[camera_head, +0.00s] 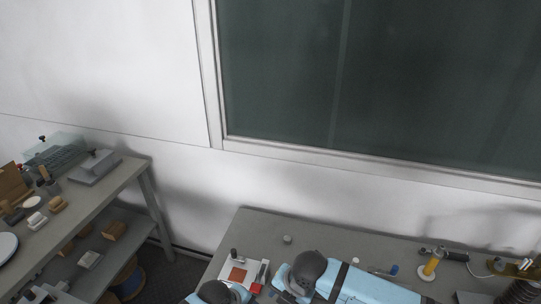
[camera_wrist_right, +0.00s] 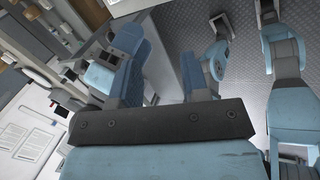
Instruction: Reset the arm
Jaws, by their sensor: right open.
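My right gripper (camera_wrist_right: 176,60) shows in the right wrist view as two blue-and-grey fingers standing apart beyond a dark crossbar. I see nothing held between them. In the head view, light-blue arm parts of mine with dark grey joints lie across the bottom edge, over the front workbench (camera_head: 375,248). No gripper of mine can be made out in the head view. My left gripper is not in view.
A white device with an orange-brown panel (camera_head: 238,274) and a yellow spool-like item (camera_head: 431,264) stand on the workbench. A second table (camera_head: 128,172) at left holds several small items, with a shelf below. A wall with a dark green board (camera_head: 400,80) stands behind.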

